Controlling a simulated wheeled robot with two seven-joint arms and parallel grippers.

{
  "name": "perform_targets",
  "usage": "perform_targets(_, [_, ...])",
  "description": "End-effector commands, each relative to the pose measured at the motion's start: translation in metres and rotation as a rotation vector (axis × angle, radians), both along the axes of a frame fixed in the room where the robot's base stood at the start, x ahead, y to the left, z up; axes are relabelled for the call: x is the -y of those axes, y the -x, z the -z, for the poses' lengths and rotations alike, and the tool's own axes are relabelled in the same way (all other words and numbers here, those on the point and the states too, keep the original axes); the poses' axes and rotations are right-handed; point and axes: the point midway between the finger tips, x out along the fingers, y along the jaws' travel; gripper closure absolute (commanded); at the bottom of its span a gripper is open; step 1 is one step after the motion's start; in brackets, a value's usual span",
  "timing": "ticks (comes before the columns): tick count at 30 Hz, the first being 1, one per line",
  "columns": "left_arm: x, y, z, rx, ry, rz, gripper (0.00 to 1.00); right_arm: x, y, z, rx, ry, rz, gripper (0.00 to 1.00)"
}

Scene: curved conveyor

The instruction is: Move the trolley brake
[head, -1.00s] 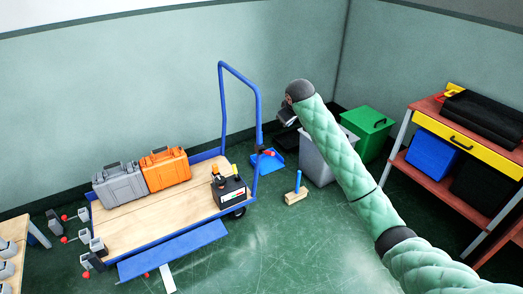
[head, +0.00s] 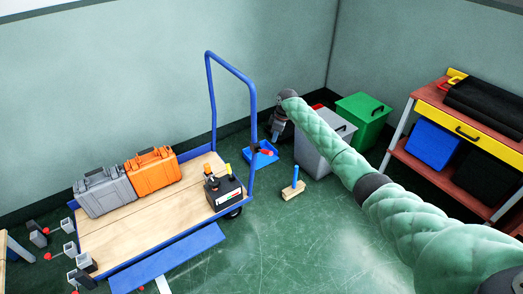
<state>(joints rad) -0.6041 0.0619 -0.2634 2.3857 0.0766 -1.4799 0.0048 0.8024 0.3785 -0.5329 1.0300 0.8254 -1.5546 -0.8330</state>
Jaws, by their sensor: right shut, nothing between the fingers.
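The trolley (head: 150,232) has a wooden deck with a blue frame and a tall blue push handle (head: 209,100) at its right end. A small red-tipped lever (head: 266,152), which looks like the trolley brake, sticks out to the right from a dark mount on the near handle post. My right gripper (head: 275,138) is shut and empty, pointing down just above and right of this lever. I cannot tell whether it touches the lever. My left gripper is not in view.
A grey case (head: 104,192), an orange case (head: 153,172) and a black box (head: 223,192) stand on the deck. A grey bin (head: 315,155), a green bin (head: 362,120) and a broom head (head: 293,191) stand right of the trolley. A workbench (head: 430,107) is at the right.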

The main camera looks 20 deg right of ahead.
Motion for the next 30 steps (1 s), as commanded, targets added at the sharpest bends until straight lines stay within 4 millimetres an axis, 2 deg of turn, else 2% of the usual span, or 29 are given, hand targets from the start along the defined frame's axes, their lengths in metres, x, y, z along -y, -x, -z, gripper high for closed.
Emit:
perform_targets(6, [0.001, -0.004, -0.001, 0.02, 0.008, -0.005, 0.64, -0.006, -0.002, -0.003, 0.045, -0.018, -0.154, 1.0])
perform_targets(11, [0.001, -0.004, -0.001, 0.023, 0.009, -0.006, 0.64, -0.006, -0.002, -0.003, 0.062, -0.014, -0.217, 1.0])
perform_targets(23, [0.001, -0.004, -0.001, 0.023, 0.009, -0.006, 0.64, -0.006, -0.002, -0.002, 0.064, -0.013, -0.226, 1.0])
perform_targets(30, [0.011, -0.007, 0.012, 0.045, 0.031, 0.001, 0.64, -0.008, -0.003, 0.009, 0.064, -0.013, -0.226, 1.0])
